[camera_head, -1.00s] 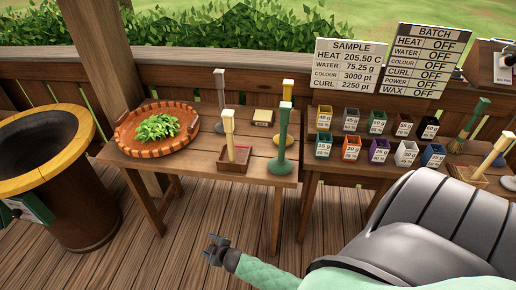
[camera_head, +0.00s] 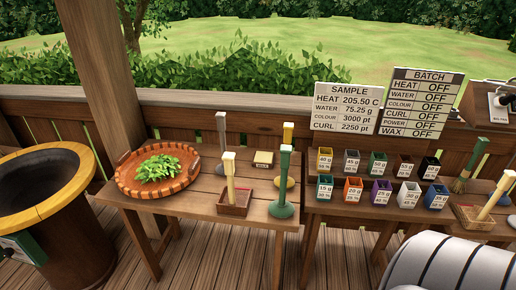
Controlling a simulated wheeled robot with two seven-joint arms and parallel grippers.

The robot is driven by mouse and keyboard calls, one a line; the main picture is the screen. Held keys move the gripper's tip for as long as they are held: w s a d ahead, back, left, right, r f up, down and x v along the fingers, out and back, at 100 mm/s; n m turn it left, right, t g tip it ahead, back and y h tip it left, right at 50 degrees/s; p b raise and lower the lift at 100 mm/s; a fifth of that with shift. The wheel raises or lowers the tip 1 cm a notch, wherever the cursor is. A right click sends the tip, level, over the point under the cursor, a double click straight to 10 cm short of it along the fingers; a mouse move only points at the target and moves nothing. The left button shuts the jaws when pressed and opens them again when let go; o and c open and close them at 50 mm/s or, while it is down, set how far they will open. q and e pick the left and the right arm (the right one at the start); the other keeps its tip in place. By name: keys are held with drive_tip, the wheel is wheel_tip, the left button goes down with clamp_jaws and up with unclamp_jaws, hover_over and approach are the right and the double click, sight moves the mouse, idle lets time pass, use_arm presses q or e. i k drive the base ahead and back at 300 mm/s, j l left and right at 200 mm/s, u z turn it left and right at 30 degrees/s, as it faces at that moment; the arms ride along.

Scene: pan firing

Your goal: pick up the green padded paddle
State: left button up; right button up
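The green padded paddle (camera_head: 284,184) stands upright at the front right of the left wooden table (camera_head: 190,201), on its round green base with its handle pointing up. Its handle top overlaps a yellow-topped paddle (camera_head: 288,134) behind it. A grey paddle (camera_head: 221,130) stands further back on the same table. A cream-handled tool (camera_head: 229,172) stands in a small reddish tray (camera_head: 234,209) just left of the green paddle. Neither of my grippers shows. Only a pale, ridged part of my arm shows at the bottom right.
A round orange tray of green leaves (camera_head: 125,184) sits on the table's left. Several small coloured boxes (camera_head: 353,189) fill the right table. A barrel-like pan with a yellow rim (camera_head: 79,176) stands at the far left. Two signs (camera_head: 346,108) stand behind.

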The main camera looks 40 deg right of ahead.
sight(281, 208)
drive_tip(key=z, duration=1.4)
